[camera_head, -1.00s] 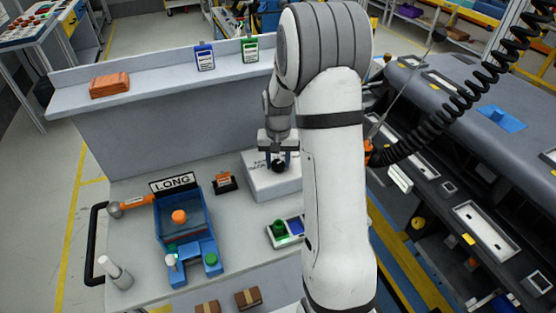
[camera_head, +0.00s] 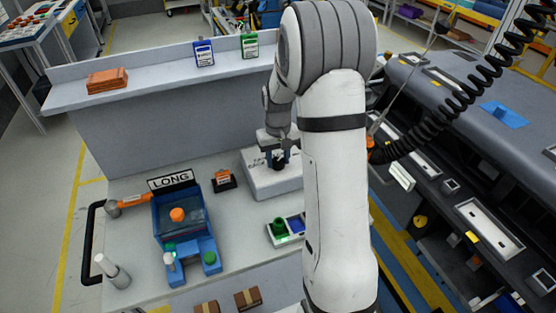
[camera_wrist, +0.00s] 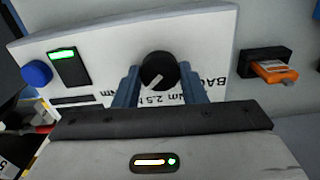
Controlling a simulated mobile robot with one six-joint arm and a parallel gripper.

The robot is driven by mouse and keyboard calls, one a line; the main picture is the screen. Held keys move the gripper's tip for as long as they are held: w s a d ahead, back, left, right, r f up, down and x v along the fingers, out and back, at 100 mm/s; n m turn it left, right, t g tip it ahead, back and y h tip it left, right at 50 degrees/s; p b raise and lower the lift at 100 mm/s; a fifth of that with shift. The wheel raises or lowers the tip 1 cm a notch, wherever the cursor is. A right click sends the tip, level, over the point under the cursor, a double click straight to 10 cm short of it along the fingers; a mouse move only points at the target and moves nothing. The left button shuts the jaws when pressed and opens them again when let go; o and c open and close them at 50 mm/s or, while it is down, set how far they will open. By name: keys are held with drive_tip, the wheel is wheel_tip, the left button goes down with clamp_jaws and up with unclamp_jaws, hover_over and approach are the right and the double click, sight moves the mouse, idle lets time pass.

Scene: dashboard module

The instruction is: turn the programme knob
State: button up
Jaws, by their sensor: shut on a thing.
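The black programme knob (camera_wrist: 158,71) sits on a white box (camera_wrist: 110,48) with printed lettering beside it. In the wrist view a white mark on the knob points down and to the left. My gripper (camera_wrist: 160,84) has a blue finger on each side of the knob and is shut on it. In the head view my gripper (camera_head: 277,156) reaches down onto the white box (camera_head: 272,182), with the knob (camera_head: 278,163) between the fingers. Part of the lettering is hidden behind the fingers.
A green-lit indicator (camera_wrist: 68,67) and a blue button (camera_wrist: 37,73) are left of the knob in the wrist view. An orange item in a black holder (camera_head: 223,181) stands left of the box. A blue fixture (camera_head: 183,225) with a LONG sign stands further left.

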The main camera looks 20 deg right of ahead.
sight(278, 161)
drive_tip(key=n+b, duration=0.1)
drive_tip(key=n, duration=0.4)
drive_tip(key=shift+n+b, duration=0.3)
idle(0.4)
drive_tip(key=o, duration=1)
drive_tip(key=shift+r+b, duration=0.3)
drive_tip(key=shift+r, duration=3.65)
drive_tip(key=s+a+r+m+t, duration=0.1)
drive_tip(key=s+a, duration=0.3)
drive_tip(key=s, duration=0.8)
drive_tip(key=s+a+r+m+t, duration=0.2)
drive_tip(key=s+a+r+m, duration=0.1)
drive_tip(key=s, duration=0.9)
drive_tip(key=shift+a+r+m, duration=0.3)
drive_tip(key=shift+a+m, duration=0.2)
drive_tip(key=shift+a, duration=0.55)
